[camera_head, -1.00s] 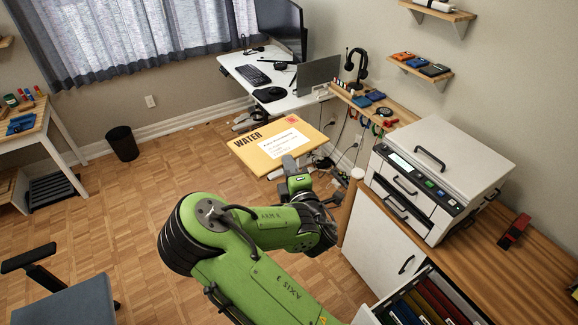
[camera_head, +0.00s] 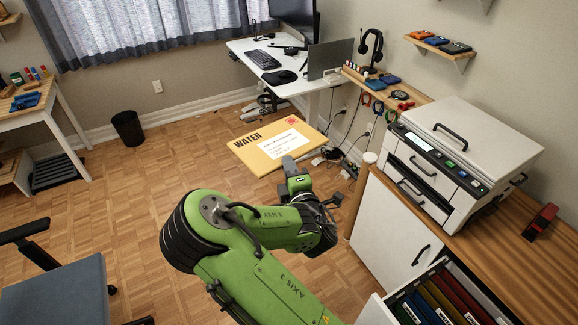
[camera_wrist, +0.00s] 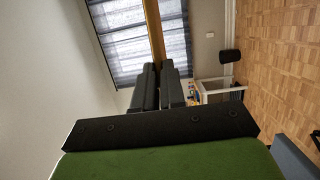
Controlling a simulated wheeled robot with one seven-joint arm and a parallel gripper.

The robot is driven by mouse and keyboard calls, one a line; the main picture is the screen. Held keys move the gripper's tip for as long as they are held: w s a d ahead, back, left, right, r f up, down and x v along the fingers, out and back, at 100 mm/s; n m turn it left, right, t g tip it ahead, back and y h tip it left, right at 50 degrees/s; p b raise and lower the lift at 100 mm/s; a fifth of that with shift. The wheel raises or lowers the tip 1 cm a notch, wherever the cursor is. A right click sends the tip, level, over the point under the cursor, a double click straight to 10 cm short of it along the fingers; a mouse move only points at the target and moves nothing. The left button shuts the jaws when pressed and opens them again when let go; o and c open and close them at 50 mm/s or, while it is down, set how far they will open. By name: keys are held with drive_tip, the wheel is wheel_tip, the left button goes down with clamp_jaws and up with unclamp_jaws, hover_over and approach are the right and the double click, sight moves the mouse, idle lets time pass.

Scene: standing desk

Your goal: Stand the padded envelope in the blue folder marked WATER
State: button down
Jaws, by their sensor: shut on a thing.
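The padded envelope (camera_head: 278,146) is yellow-orange and marked WATER, with a white label and a red stamp. My gripper (camera_head: 291,168) is shut on its near edge and holds it out over the floor in the head view. In the wrist view the envelope (camera_wrist: 153,28) shows edge-on as a thin strip between my gripper's dark fingers (camera_wrist: 159,78). An open drawer (camera_head: 374,313) at the bottom right holds several hanging folders of dark colours. Their labels are too small to read, and I cannot tell which one is the blue WATER folder.
A printer (camera_head: 460,165) stands on the wooden counter (camera_head: 480,222) above a white cabinet (camera_head: 392,230). A white desk (camera_head: 290,88) with a keyboard and monitor is at the back. A chair (camera_head: 60,290) is at lower left, a bin (camera_head: 128,128) farther back. Floor between is clear.

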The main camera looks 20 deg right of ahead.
wheel_tip(320, 180, down, 19)
drive_tip(key=b, duration=1.7)
drive_tip(key=s+d+f+m+g+h+p, duration=0.2)
drive_tip(key=d+g+h+p, duration=0.1)
drive_tip(key=d, duration=0.6)
drive_tip(key=s+d+f+m+g+h+p, duration=0.1)
drive_tip(key=s+d+m+g+h+p, duration=0.15)
drive_tip(key=d, duration=0.55)
drive_tip(key=s+d+f+m+g+h+p, duration=0.1)
drive_tip(key=d+f+m+g+h+p, duration=0.2)
drive_tip(key=d, duration=0.6)
drive_tip(key=s+d+m+g+p, duration=0.2)
drive_tip(key=s+d+g+p, duration=0.1)
drive_tip(key=s+d+g, duration=0.55)
drive_tip(key=s+d+r+m+g+y+p, duration=0.2)
drive_tip(key=s, duration=0.6)
drive_tip(key=s+d+r+m+g+y+p, duration=0.1)
drive_tip(key=s+r+m+y+p, duration=0.15)
drive_tip(key=s, duration=0.55)
drive_tip(key=s+d+r+m+g+y+p, duration=0.1)
drive_tip(key=s+d+r+g+y+p, duration=0.15)
drive_tip(key=s, duration=0.55)
wheel_tip(320, 180, down, 18)
drive_tip(key=b, duration=1.3)
drive_tip(key=shift+a, duration=0.25)
drive_tip(key=shift+r, duration=0.1)
drive_tip(key=c, duration=1.1)
unclamp_jaws()
drive_tip(key=shift+m, duration=0.3)
drive_tip(key=shift+c, duration=0.2)
